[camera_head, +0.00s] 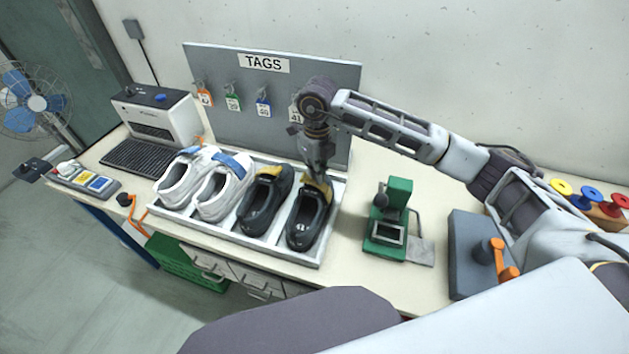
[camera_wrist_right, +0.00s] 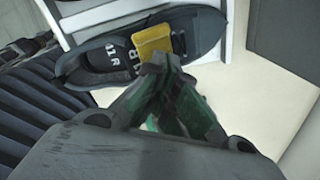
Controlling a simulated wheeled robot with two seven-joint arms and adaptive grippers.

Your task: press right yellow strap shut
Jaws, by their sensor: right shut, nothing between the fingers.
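The right black shoe (camera_head: 308,220) lies at the right end of the tray, toe toward the back. Its yellow strap (camera_head: 322,188) is partly hidden by my right gripper (camera_head: 319,176). In the right wrist view the yellow strap (camera_wrist_right: 151,41) lies across the black shoe (camera_wrist_right: 195,30). My right gripper (camera_wrist_right: 160,64) is shut and empty, its tips at the strap's near edge; I cannot tell whether they press on it. The other black shoe (camera_head: 262,203) also has a yellow strap (camera_head: 268,170). My left gripper is not in view.
Two white shoes with blue straps (camera_head: 237,164) share the white tray (camera_head: 277,249). A tag board (camera_head: 220,60) stands behind. A green device (camera_head: 390,222) and a grey block with an orange handle (camera_head: 470,255) are to the right. A printer (camera_head: 165,113) is at the left.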

